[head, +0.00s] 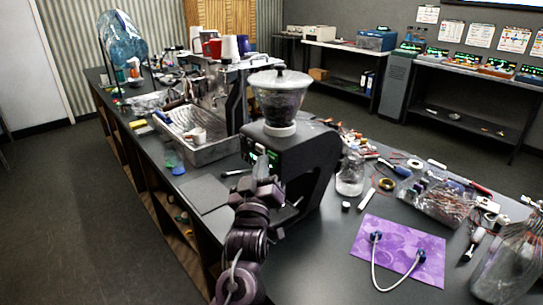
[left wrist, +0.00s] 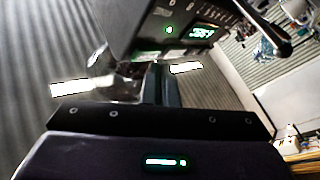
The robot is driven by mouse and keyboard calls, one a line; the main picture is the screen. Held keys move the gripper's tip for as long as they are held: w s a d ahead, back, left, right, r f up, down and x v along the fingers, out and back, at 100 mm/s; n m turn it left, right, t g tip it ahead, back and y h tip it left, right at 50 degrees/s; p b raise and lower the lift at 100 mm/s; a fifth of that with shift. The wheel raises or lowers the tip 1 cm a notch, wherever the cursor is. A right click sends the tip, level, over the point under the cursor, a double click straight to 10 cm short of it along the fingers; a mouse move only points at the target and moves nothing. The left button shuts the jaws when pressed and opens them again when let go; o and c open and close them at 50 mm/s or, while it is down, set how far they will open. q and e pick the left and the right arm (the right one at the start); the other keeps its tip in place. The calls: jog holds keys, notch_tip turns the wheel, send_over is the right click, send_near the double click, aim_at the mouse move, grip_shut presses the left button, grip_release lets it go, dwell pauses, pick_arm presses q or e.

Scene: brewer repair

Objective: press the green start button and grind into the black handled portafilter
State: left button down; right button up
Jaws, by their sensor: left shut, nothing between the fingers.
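The grinder (head: 305,150) is a black machine with a clear hopper (head: 279,95) on top, standing on the dark counter. Its front panel has a lit display (left wrist: 203,33) and a round green light (left wrist: 169,30), seen in the left wrist view, which looks like the green start button. My left gripper (head: 262,185) is shut and empty, close in front of the grinder below its panel; I cannot tell whether it touches. A black handle (left wrist: 265,32) with a rounded end shows at the upper right of the left wrist view; whether it is the portafilter's is unclear. My right gripper is not in view.
A metal tray (head: 212,153) lies left of the grinder. A glass jar (head: 350,175), a purple mat (head: 420,256) with a grey cable, and a clear bottle (head: 505,270) stand or lie to the right. Loose tools and wires clutter the counter behind.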

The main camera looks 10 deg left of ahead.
pick_arm(q)
jog(key=shift+s+a, duration=0.15)
jog(key=s+a, duration=0.1)
jog(key=s, duration=0.1)
jog(key=s+a, duration=0.2)
jog(key=shift+p, duration=0.35)
dwell(0.6)
